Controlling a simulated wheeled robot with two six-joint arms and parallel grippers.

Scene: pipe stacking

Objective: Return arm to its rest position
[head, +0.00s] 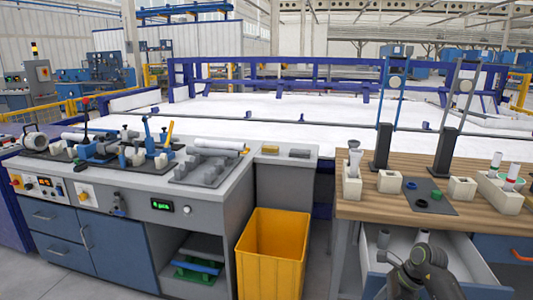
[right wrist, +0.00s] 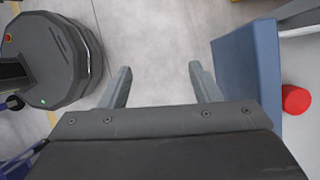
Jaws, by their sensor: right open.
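My right arm (head: 420,275) is at the lower right of the head view, in front of the wooden table and over the open drawer. My right gripper (right wrist: 160,72) shows in the right wrist view, with its two fingers wide apart and nothing between them. It points down at the bare grey floor, beside a blue panel (right wrist: 247,75). My left arm and left gripper are not in view.
The wooden table (head: 400,210) holds cream blocks (head: 391,182), one with a grey pipe piece (head: 354,161) upright, and a dark mat (head: 430,200) with small rings. The open drawer (head: 372,258) juts out below. A yellow bin (head: 272,250) stands left. A red round thing (right wrist: 296,99) lies right.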

